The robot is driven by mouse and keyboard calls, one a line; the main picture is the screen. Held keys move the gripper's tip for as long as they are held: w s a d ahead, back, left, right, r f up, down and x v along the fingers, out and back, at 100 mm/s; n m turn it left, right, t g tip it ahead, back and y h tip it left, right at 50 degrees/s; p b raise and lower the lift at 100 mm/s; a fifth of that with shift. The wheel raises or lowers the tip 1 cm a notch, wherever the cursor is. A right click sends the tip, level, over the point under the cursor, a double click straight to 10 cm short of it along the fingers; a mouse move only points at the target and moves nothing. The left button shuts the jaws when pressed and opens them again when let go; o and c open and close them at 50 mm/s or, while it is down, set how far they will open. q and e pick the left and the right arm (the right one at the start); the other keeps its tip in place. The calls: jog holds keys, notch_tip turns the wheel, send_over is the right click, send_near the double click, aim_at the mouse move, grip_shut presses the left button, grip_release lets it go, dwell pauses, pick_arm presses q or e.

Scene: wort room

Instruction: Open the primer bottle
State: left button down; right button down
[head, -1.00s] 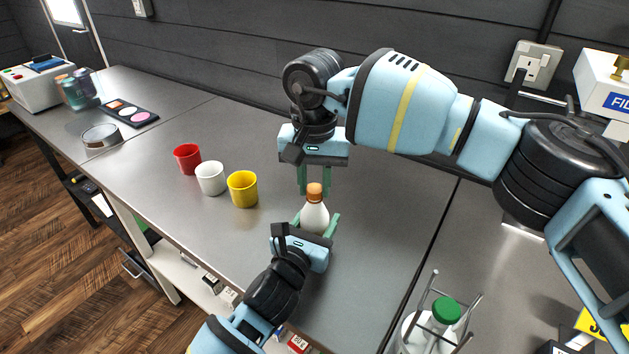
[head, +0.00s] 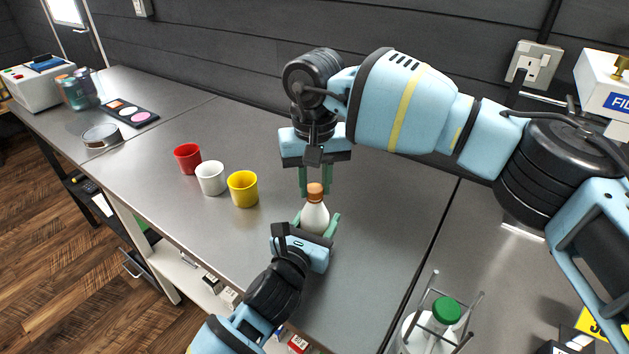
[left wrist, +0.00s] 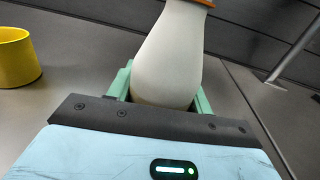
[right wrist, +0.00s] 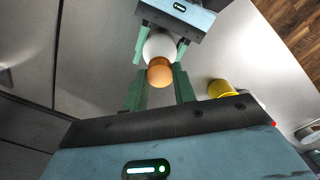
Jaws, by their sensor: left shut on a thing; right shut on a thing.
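The primer bottle (head: 314,217) is white with an orange cap (head: 315,190) and stands upright. My left gripper (head: 317,226) is shut around the bottle's body from the front; the left wrist view shows the white body (left wrist: 168,60) between the green fingers. My right gripper (head: 315,186) comes down from above and is shut on the cap. In the right wrist view the cap (right wrist: 160,74) sits between the fingertips, with the white body beyond it. The cap is still on the bottle's neck; I cannot tell how loose it is.
Red (head: 187,158), white (head: 211,178) and yellow (head: 243,189) cups stand in a row left of the bottle. The grey bench (head: 390,215) is clear right of the bottle.

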aim_at(315, 188)
jog(key=shift+r, duration=0.25)
jog(key=shift+r, duration=0.75)
jog(key=shift+r, duration=0.15)
jog(key=shift+r, duration=1.95)
pick_arm(q)
jog(key=c, duration=0.5)
grip_release()
jog(key=shift+s, duration=0.1)
jog(key=v, duration=1.1)
jog(key=shift+f, duration=0.1)
pick_arm(e)
jog(key=shift+w+f, duration=0.1)
jog(key=shift+f, duration=0.6)
pick_arm(q)
jog(key=shift+s+a, duration=0.25)
jog(key=shift+s, duration=0.15)
pick_arm(e)
jog(key=shift+f, duration=0.1)
